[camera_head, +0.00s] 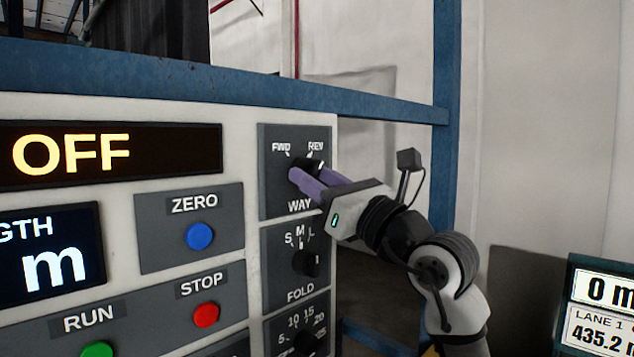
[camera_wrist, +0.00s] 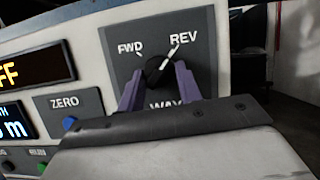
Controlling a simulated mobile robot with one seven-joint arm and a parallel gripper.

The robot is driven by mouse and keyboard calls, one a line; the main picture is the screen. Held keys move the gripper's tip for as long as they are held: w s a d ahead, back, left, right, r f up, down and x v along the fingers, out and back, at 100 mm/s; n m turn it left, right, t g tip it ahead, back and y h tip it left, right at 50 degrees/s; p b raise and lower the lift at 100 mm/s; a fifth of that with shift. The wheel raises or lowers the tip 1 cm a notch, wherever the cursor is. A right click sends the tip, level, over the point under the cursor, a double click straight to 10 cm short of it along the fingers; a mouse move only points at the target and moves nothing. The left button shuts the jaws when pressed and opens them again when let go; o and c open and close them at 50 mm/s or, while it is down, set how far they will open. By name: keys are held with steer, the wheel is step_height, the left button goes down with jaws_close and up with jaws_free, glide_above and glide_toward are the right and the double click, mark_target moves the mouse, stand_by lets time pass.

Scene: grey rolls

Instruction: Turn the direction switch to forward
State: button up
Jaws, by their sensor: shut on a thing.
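The direction switch (camera_wrist: 157,70) is a black rotary knob on a dark grey plate marked FWD, REV and WAY. In the wrist view its white pointer line aims up and right at REV. The knob also shows in the head view (camera_head: 313,165), partly hidden by the fingers. My gripper (camera_head: 308,178) has its purple fingers on both sides of the knob and is shut on it. In the wrist view the two fingers (camera_wrist: 157,85) stand left and right of the knob.
Below the switch is a FOLD knob (camera_head: 306,262), and under it another numbered knob (camera_head: 304,340). To the left are a blue ZERO button (camera_head: 200,236), a red STOP button (camera_head: 206,315), a green RUN button (camera_head: 98,349) and an OFF display (camera_head: 110,152). A blue post (camera_head: 446,60) stands right.

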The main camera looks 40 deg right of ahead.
steer(key=n+y+b, duration=0.1)
steer(key=n+b, duration=0.1)
steer(key=n, duration=0.2)
steer(key=shift+d+f+y, duration=0.1)
steer(key=shift+y, duration=0.3)
steer(key=n+y, duration=0.1)
steer(key=n, duration=0.1)
steer(key=n+g+y, duration=0.1)
steer(key=n, duration=0.1)
steer(key=n+g+b, duration=0.1)
steer(key=n, duration=0.1)
steer(key=shift+d+r+n+y, duration=0.2)
steer(key=shift+r+n+y, duration=0.1)
steer(key=shift+y, duration=0.1)
steer(key=n, duration=0.2)
steer(key=n+g+y+p, duration=0.1)
steer(key=n, duration=0.1)
steer(key=n+g, duration=0.1)
steer(key=n, duration=0.1)
steer(key=shift+d+r, duration=0.2)
steer(key=shift+r, duration=0.05)
steer(key=shift+r+n+g+p, duration=0.15)
steer(key=shift+n+g+p, duration=0.95)
steer(key=shift+n, duration=1.3)
steer(key=o, duration=1)
steer(key=b+v, duration=0.3)
steer(key=v, duration=1)
steer(key=shift+s+d, duration=0.25)
steer(key=shift+s, duration=0.1)
